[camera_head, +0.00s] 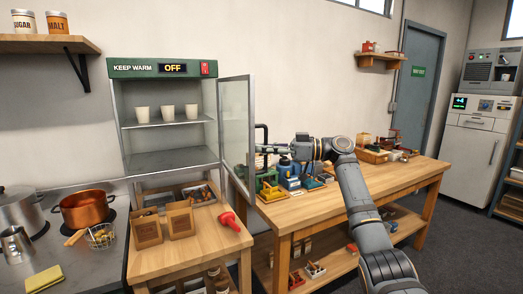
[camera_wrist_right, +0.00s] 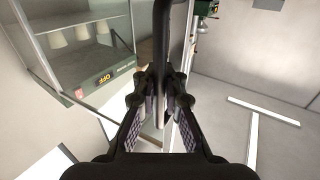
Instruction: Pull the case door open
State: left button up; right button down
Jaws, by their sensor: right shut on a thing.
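The warming case (camera_head: 165,161), with a green "KEEP WARM" header and an "OFF" display, stands against the wall. Its glass door (camera_head: 236,125) is hinged on the right and stands swung out, so the front is open. Three pale cups (camera_head: 167,112) stand on the upper shelf. My right gripper (camera_head: 262,149) is at the door's outer edge, shut on the black door handle (camera_wrist_right: 178,35), which runs between its fingers in the wrist view. The case and cups also show upside down there. My left gripper is not in view.
A workbench (camera_head: 345,200) with tools lies under my right arm. A copper pot (camera_head: 84,209) sits on the left counter.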

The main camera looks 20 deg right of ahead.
jog(key=shift+f, duration=0.15)
jog(key=c, duration=1.4)
grip_release()
jog(key=shift+s+d+r, duration=0.1)
jog(key=shift+s+r, duration=0.1)
jog(key=shift+s, duration=0.05)
jog(key=shift+c, duration=0.2)
jog(key=shift+w, duration=0.1)
jog(key=shift+s+d, duration=0.2)
jog(key=shift+d, duration=0.15)
jog(key=v, duration=1.1)
jog(key=shift+s, duration=0.15)
